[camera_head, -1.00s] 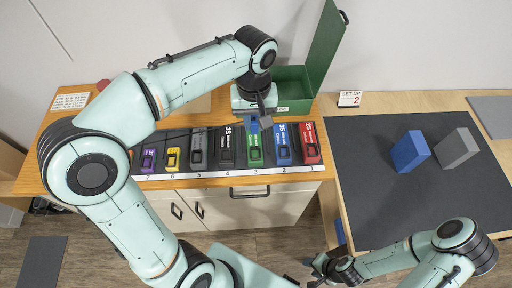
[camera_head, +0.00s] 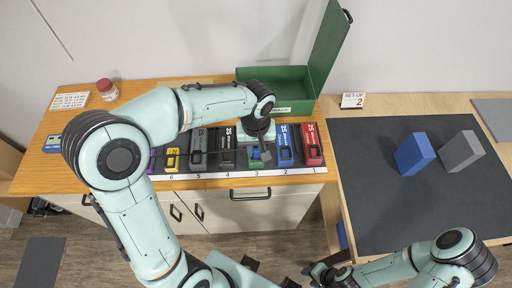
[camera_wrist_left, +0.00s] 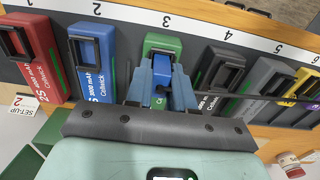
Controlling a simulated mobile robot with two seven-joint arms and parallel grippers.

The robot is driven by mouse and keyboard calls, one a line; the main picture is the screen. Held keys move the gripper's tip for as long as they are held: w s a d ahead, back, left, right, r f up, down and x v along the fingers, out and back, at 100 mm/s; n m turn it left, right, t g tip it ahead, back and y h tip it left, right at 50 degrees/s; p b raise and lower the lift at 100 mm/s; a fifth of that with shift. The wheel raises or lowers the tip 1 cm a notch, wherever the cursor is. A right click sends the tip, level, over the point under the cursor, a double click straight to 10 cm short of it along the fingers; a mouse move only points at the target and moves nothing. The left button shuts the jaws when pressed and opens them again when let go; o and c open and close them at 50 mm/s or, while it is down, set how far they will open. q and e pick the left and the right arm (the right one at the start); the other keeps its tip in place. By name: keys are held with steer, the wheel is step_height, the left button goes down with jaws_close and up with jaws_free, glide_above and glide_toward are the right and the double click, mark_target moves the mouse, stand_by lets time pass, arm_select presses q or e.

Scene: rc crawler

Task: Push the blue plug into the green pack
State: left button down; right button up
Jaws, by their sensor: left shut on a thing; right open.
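The green pack (camera_head: 255,164) stands in the row of packs at position 3, partly hidden by my left gripper (camera_head: 260,150) in the head view. In the left wrist view, the end of the green pack (camera_wrist_left: 163,43) shows beyond the fingertips. My left gripper (camera_wrist_left: 162,82) is shut on the blue plug (camera_wrist_left: 161,67), which sits between the fingers at the pack's near end. I cannot tell how deep the plug is in the pack. My right gripper (camera_head: 318,271) is open and empty at the bottom of the head view, away from the packs.
A blue pack (camera_head: 284,147) and a red pack (camera_head: 312,146) stand to the right; a black pack (camera_head: 227,148) is close on the left. The open green box (camera_head: 290,82) is behind. A dark mat (camera_head: 385,205) at right holds a blue block (camera_head: 414,154) and a grey block (camera_head: 460,151).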

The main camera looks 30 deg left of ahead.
mark_target(256, 148)
arm_select(q)
steer(key=shift+f, duration=0.1)
steer(key=shift+s+f+b, duration=0.35)
steer(key=shift+f+b, duration=0.1)
steer(key=shift+f, duration=0.35)
steer(key=c, duration=1)
jaws_free()
steer(key=shift+r, duration=0.35)
steer(key=r, duration=0.2)
steer(key=w+r+p, duration=0.1)
steer(key=r, duration=0.1)
steer(key=shift+w+a+r, duration=0.1)
steer(key=shift+r, duration=0.15)
steer(key=r+p, duration=0.1)
steer(key=r, duration=0.6)
steer(key=shift+s, duration=0.2)
steer(key=shift+r, duration=0.75)
arm_select(e)
steer(key=shift+w+r, duration=0.85)
steer(key=shift+r, duration=0.15)
